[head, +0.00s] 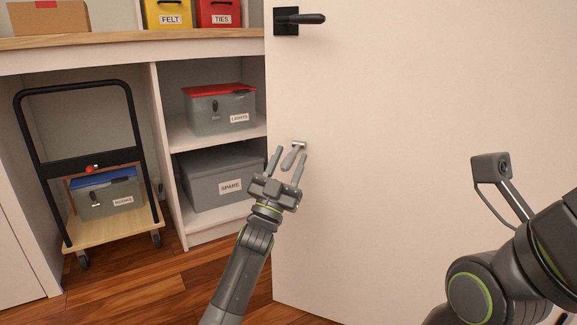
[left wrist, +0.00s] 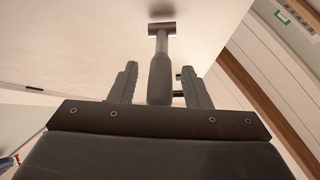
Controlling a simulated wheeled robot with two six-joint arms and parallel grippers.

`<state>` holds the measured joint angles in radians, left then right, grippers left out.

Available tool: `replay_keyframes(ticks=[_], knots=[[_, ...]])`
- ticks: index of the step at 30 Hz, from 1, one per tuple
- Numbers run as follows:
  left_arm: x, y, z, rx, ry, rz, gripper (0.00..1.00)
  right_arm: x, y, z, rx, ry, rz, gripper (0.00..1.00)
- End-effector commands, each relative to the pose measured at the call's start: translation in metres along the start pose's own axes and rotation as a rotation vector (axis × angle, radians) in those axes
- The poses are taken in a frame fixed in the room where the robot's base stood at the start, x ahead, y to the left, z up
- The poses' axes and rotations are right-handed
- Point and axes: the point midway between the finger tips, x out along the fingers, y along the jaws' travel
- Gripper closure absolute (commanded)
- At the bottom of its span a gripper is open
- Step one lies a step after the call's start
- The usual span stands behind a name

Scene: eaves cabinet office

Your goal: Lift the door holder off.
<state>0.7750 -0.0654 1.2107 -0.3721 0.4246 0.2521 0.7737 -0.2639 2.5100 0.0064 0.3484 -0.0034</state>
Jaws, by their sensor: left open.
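The door holder (head: 292,157) is a small grey piece on the white door (head: 400,200), with a flat metal bracket at its upper end and a rounded grey arm hanging down from it. My left gripper (head: 288,156) is open, with its fingers on either side of the holder's arm. In the left wrist view the holder (left wrist: 160,75) stands between the two open fingers (left wrist: 159,68), with a gap showing on each side. The fingers do not appear to touch it. My right arm shows at the right, but its gripper is out of view.
A black door handle (head: 300,19) is above. Left of the door, shelves hold a clear box with a red lid (head: 220,108) and a grey box (head: 222,180). A black-handled trolley (head: 115,222) carries a blue-lidded box (head: 105,194). Wooden floor shows in front.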

Motion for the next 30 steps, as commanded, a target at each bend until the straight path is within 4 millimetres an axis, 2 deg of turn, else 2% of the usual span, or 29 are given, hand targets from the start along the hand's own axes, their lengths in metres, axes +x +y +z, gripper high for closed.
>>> replay_keyframes(ticks=[8,18,30], knots=[[0.0012,-0.0001,0.0000,0.000,-0.001,0.000,0.57,-0.0001,0.0000,0.0001,0.000,-0.001,0.001,0.64],[0.0010,-0.0001,-0.0001,0.000,0.000,0.000,1.00,-0.0002,0.0001,0.0000,0.000,-0.001,0.001,0.64],[0.0015,-0.0002,-0.0007,-0.001,-0.003,0.000,1.00,0.0020,-0.0002,0.0007,0.000,0.001,0.001,0.64]])
